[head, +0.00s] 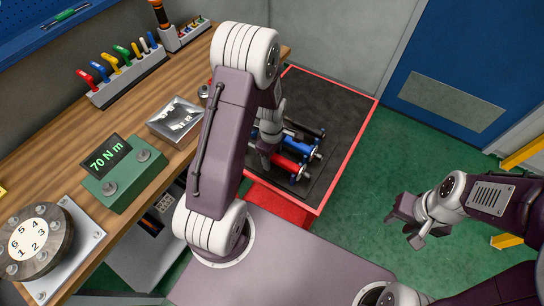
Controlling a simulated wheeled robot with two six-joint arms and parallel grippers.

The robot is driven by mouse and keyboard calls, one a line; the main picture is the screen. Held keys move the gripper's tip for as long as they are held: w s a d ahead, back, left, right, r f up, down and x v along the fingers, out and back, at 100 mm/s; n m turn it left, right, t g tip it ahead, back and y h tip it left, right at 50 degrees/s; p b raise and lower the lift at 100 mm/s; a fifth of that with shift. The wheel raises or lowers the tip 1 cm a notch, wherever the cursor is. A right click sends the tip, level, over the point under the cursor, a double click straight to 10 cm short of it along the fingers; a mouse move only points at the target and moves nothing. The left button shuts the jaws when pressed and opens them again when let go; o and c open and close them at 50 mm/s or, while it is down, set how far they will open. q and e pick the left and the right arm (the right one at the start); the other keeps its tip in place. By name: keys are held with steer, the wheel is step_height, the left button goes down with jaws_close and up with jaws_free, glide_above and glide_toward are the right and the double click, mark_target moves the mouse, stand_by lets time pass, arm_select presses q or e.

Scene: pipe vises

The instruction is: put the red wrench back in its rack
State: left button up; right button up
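A red cylindrical piece (290,167) lies on the black mat of a red-edged tray, beside blue and black ones; I cannot tell whether it is the red wrench. A grey rack (127,80) at the back of the wooden bench holds several tools with coloured handles, a red handle (84,74) at its left end. My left gripper (268,152) is low over the left side of the tray, next to the coloured pieces. My own arm partly hides it, so its opening and any hold are unclear. My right gripper (404,222) is open and empty above the green floor.
The red-edged tray (345,135) has bare mat to the right. On the wooden bench (60,150) stand a silver dish (176,121), a green "70 N m" display box (124,175) and a numbered round dial (35,243). A second small rack (187,35) stands farther back.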

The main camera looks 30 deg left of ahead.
arm_select(q)
step_height(320, 180, up, 9)
steer(key=shift+r, duration=0.1)
stand_by(0.4)
stand_by(0.4)
steer(key=shift+w+d, duration=0.1)
steer(key=shift+w+d+r+t, duration=0.15)
steer(key=shift+d+r, duration=0.1)
steer(key=shift+r, duration=0.25)
steer(key=shift+w+d+r+t, duration=0.15)
steer(key=shift+d+r, duration=0.1)
steer(key=shift+r, duration=0.2)
steer(key=s+d+r+m, duration=0.1)
steer(key=s+d+m, duration=0.2)
steer(key=s+m, duration=0.6)
steer(key=m, duration=0.7)
steer(key=shift+d+r+m+t, duration=0.25)
steer(key=shift+d+m+t, duration=0.05)
steer(key=shift+d+m, duration=0.1)
